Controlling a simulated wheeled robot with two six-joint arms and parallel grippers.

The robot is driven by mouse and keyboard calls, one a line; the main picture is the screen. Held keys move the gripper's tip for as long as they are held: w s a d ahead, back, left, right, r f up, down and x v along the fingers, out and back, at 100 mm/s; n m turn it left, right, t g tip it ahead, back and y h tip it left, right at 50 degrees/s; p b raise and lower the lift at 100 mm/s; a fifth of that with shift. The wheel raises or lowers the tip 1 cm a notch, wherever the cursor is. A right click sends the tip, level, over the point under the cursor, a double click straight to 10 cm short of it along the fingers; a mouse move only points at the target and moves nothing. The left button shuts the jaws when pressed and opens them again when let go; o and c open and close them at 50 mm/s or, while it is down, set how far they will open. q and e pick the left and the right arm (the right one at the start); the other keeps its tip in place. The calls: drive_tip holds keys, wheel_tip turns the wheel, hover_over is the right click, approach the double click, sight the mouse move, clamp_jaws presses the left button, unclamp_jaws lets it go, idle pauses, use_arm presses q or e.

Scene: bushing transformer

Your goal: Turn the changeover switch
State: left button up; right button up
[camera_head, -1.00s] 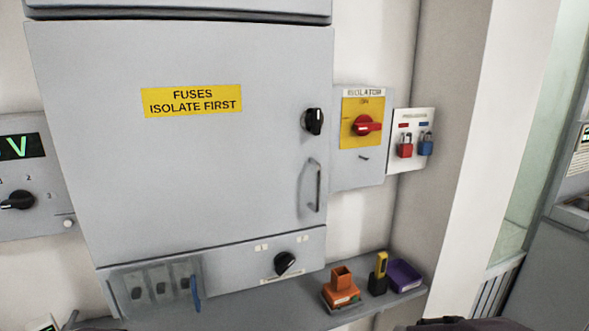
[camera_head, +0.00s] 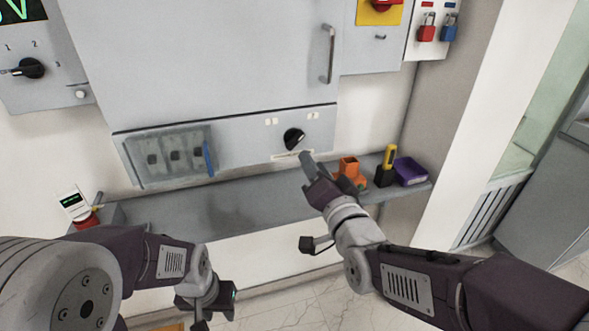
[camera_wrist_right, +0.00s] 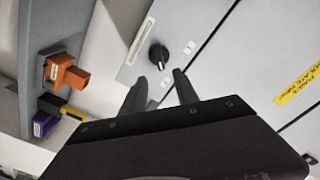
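My right gripper (camera_head: 308,163) is just below and right of the knob in the head view. In the right wrist view the knob (camera_wrist_right: 158,55) lies ahead of the gap between the two spread fingers (camera_wrist_right: 159,90). The fingers are open, empty and appear apart from the knob. My left gripper (camera_head: 212,300) hangs low, away from the panel; its fingers are not clear.
A grey shelf (camera_head: 230,208) runs below the panel. An orange block (camera_head: 348,168), a yellow-and-black item (camera_head: 386,165) and a purple tray (camera_head: 410,171) stand at its right. Fuses (camera_head: 172,157) sit left of the knob. The door handle (camera_head: 328,55) sticks out above.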

sight(296, 143)
drive_tip(key=x, duration=0.3)
drive_tip(key=p+x, duration=0.1)
drive_tip(key=x, duration=0.6)
drive_tip(key=shift+s+a+f, duration=0.1)
drive_tip(key=shift+a+f, duration=0.15)
drive_tip(key=shift+f, duration=0.15)
drive_tip(key=shift+s, duration=0.1)
drive_tip(key=shift+c, duration=0.3)
clamp_jaws()
